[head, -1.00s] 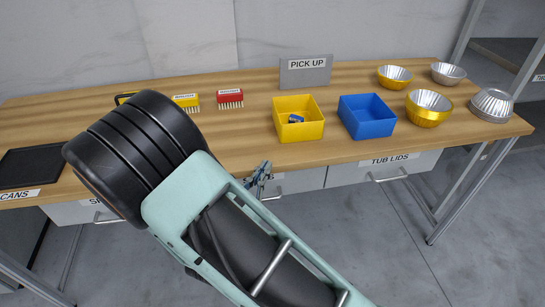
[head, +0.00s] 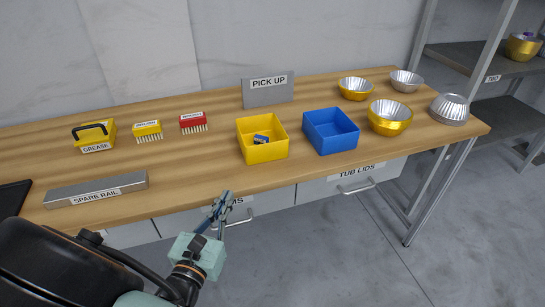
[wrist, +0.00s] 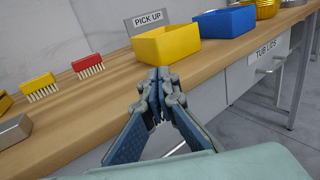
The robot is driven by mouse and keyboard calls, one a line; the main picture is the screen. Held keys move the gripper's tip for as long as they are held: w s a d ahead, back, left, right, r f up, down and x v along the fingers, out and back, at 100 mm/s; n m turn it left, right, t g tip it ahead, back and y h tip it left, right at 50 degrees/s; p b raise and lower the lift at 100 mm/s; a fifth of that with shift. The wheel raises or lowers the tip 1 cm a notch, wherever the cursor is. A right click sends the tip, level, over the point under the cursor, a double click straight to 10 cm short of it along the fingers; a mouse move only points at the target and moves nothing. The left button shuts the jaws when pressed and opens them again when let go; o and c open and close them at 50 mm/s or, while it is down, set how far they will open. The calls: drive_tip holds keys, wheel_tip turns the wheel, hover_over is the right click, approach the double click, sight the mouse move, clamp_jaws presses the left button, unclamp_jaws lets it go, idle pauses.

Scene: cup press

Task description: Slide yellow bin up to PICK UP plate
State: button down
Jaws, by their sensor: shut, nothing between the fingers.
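The yellow bin (head: 262,150) sits on the wooden bench near its front edge, with a small blue and grey item (head: 261,139) inside. It also shows in the wrist view (wrist: 166,46). The grey PICK UP plate (head: 268,92) stands upright at the back of the bench, behind the bin and apart from it; it shows partly in the wrist view (wrist: 148,20). My gripper (head: 224,196) is shut and empty, in front of the bench edge, below and left of the bin. In the wrist view its closed fingers (wrist: 158,75) point toward the bin without visible contact.
A blue bin (head: 331,131) stands close to the right of the yellow bin. Gold and silver bowls (head: 390,118) are farther right. Red (head: 193,122) and yellow (head: 147,130) brushes, a grease box (head: 95,136) and a SPARE RAIL bar (head: 96,190) are left. Bench between bin and plate looks clear.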

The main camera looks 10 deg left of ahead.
sight(247, 154)
drive_tip(key=w, duration=1.4)
drive_tip(key=shift+d+r+b, duration=0.1)
drive_tip(key=shift+b, duration=0.2)
drive_tip(key=shift+w+d, duration=0.1)
drive_tip(key=shift+w, duration=1.75)
drive_tip(key=shift+s, duration=0.1)
